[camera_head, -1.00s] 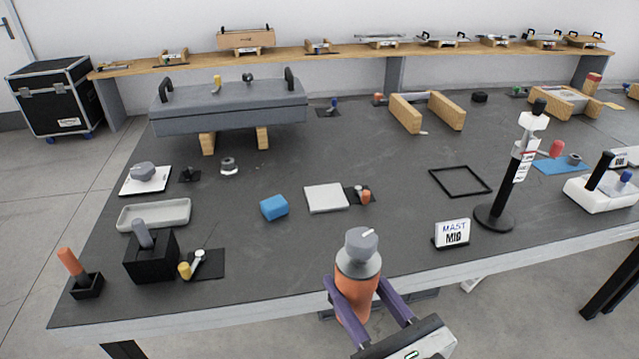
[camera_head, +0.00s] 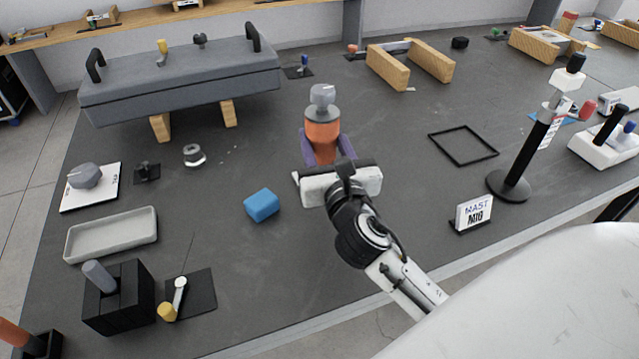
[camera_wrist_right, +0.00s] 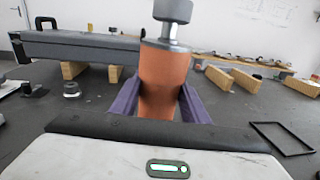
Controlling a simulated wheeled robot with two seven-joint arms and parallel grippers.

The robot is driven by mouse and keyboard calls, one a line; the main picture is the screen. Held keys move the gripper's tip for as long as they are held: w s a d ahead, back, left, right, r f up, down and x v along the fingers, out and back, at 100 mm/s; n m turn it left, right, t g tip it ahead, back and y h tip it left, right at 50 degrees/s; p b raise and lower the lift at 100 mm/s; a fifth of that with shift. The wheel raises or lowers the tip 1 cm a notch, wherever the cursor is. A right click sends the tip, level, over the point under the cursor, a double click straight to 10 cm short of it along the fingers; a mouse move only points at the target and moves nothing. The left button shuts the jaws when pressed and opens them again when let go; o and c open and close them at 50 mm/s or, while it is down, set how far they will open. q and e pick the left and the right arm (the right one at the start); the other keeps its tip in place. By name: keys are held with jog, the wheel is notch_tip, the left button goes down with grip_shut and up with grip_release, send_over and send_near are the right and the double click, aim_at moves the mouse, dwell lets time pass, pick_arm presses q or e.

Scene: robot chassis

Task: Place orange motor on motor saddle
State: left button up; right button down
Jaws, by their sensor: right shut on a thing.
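The orange motor (camera_head: 321,131), with a grey collar and grey knob on top, is upright between the purple fingers of my right gripper (camera_head: 327,147), which is shut on it. In the right wrist view the motor (camera_wrist_right: 162,80) stands between both fingers (camera_wrist_right: 160,100), slightly tilted. It appears held over the middle of the dark table; its height above the surface is hard to judge. I cannot pick out the motor saddle for sure; the gripper and arm cover part of the table's centre. My left gripper is not in view.
A long grey chassis box (camera_head: 185,83) rests on wooden blocks at the back left. A blue block (camera_head: 262,205) lies left of my arm. Two wooden beams (camera_head: 387,68) stand behind. A black square frame (camera_head: 463,147), a MAST sign (camera_head: 473,213) and a black post (camera_head: 520,155) are at right.

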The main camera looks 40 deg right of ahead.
jog(key=w+d+r+m+h, duration=0.1)
jog(key=w+d, duration=0.2)
jog(key=w, duration=0.1)
jog(key=shift+g, duration=0.3)
jog(key=f+b, duration=0.1)
jog(key=f, duration=0.2)
jog(key=f+b, duration=0.2)
jog(key=f, duration=0.1)
jog(key=f+b, duration=0.1)
jog(key=f, duration=0.2)
jog(key=shift+w+d+f+b, duration=0.1)
jog(key=shift+w+f+b, duration=0.15)
jog(key=shift+w+b, duration=0.15)
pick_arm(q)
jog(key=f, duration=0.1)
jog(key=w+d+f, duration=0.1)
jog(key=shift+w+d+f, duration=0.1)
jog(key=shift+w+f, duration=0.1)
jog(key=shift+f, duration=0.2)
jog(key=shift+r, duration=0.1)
pick_arm(e)
jog(key=shift+f, duration=0.15)
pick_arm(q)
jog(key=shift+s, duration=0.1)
pick_arm(e)
jog(key=c, duration=1)
grip_release()
jog(key=shift+s+f, duration=0.1)
